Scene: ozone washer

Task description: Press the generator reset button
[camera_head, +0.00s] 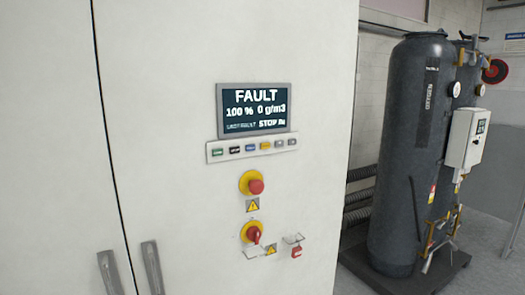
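A white cabinet (170,120) fills the left and middle of the head view. Its dark display (254,109) reads "FAULT", "100 %" and "0 g/m3", with smaller text below. Under the display is a pale strip (209,153) with several small buttons: a green one (218,152), a dark one (234,150), a blue one (250,148), a yellow one (265,145) and greyish ones (279,143) at the right. Their labels are too small to read, so I cannot tell which is the reset button. My gripper is not in view.
Below the strip are a red mushroom button (256,187) on yellow and a red rotary switch (253,234) with a tag. A red padlock (296,251) hangs beside it. Door handles (152,268) are lower left. Dark tanks (408,150) stand at right on a dark base.

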